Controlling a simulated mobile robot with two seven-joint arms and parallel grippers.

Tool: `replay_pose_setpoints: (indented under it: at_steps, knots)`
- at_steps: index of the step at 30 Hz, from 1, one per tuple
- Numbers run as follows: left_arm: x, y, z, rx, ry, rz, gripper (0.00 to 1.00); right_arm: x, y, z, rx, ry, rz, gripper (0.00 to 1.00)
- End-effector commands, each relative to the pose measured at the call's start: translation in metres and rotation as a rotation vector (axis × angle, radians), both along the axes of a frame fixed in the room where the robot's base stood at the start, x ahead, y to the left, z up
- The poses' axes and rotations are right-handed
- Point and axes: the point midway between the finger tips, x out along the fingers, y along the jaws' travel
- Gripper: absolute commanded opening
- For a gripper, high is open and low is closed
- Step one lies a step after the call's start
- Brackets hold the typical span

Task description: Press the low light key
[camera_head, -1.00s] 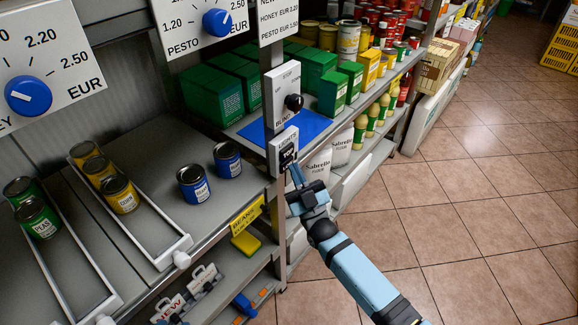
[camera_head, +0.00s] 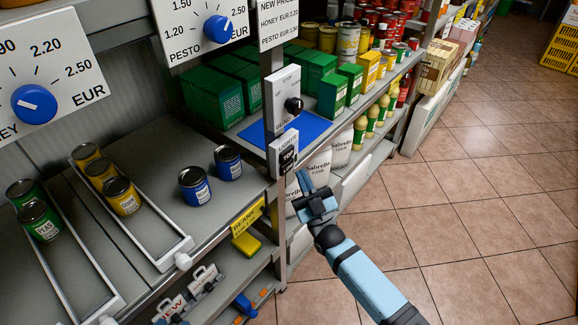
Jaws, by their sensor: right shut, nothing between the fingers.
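The small white lights panel (camera_head: 274,160) is fixed to the shelf post, with a "LIGHTS" label at its top. A black key (camera_head: 287,157) with small white lettering shows on its front; I cannot clearly read it or tell a separate low key. My right gripper (camera_head: 303,181) is shut and empty, just below and to the right of the panel, with a visible gap between its fingertips and the key. My left gripper is not in view.
Above the lights panel is a white blind switch box (camera_head: 283,95) with a black knob. Price dials hang at upper left. The tiled floor at right is clear.

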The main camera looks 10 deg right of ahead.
Motion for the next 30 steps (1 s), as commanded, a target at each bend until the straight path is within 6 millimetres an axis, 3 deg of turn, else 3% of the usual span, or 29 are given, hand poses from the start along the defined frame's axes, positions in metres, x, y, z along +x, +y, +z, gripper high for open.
replay_pose_setpoints:
  at_steps: [13,30]
  knots:
    - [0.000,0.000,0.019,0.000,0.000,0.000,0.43,-0.034,-0.026,0.001,-0.002,0.001,0.000,0.00]
    - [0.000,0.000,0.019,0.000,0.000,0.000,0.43,-0.037,-0.029,0.000,0.000,0.000,0.000,0.00]
